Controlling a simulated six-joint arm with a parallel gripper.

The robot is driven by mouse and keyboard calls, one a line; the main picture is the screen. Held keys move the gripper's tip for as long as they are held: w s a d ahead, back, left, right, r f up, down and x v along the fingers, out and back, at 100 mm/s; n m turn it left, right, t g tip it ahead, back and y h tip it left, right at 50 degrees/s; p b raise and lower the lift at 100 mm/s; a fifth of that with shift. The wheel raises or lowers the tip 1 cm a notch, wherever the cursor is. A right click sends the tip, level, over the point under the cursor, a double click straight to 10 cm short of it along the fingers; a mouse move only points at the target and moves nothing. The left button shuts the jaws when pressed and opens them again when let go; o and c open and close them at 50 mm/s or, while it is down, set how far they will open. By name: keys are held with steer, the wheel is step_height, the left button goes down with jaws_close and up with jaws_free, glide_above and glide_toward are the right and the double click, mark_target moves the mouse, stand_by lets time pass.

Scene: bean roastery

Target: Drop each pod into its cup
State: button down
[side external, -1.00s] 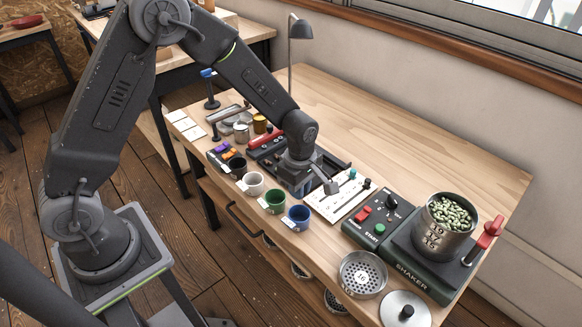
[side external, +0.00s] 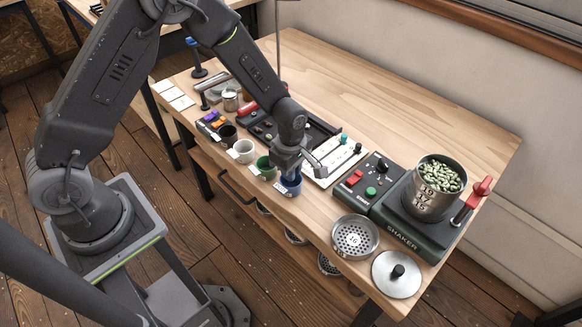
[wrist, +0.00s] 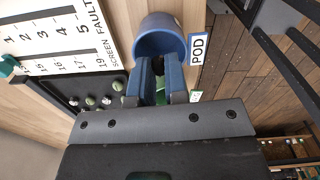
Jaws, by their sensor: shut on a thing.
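My gripper (side external: 287,172) is at the mouth of the blue cup (side external: 291,188), near the table's front edge. In the wrist view its blue-tipped fingers (wrist: 158,66) are closed on a small dark piece, probably a pod, over the blue cup (wrist: 158,24); the fingers hide most of it. I cannot tell how far the piece is inside the cup.
A white card (side external: 338,163), a control box (side external: 366,184) and a shaker (side external: 412,218) with a bean-filled canister (side external: 433,190) stand to the right. A sieve (side external: 355,237) and a lid (side external: 397,274) lie near the front edge. The table's back is clear.

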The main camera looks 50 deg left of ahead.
steer(key=c, duration=1.1)
jaws_free()
steer(key=shift+r, duration=6.9)
steer(key=s+a+r+m+t, duration=0.3)
steer(key=s+r+m, duration=0.55)
steer(key=r, duration=0.35)
steer(key=s+r+m+t, duration=0.1)
steer(key=s+m, duration=0.2)
steer(key=s, duration=0.1)
steer(key=s+a+r+m, duration=0.1)
steer(key=s+m, duration=0.2)
steer(key=m, duration=0.1)
steer(key=s+a+r+m+t, duration=0.1)
steer(key=s+r+m, duration=0.1)
steer(key=s+m, duration=0.1)
steer(key=shift+s+r+m+t, duration=0.1)
steer(key=shift+s+m+t, duration=0.25)
steer(key=shift+s, duration=0.5)
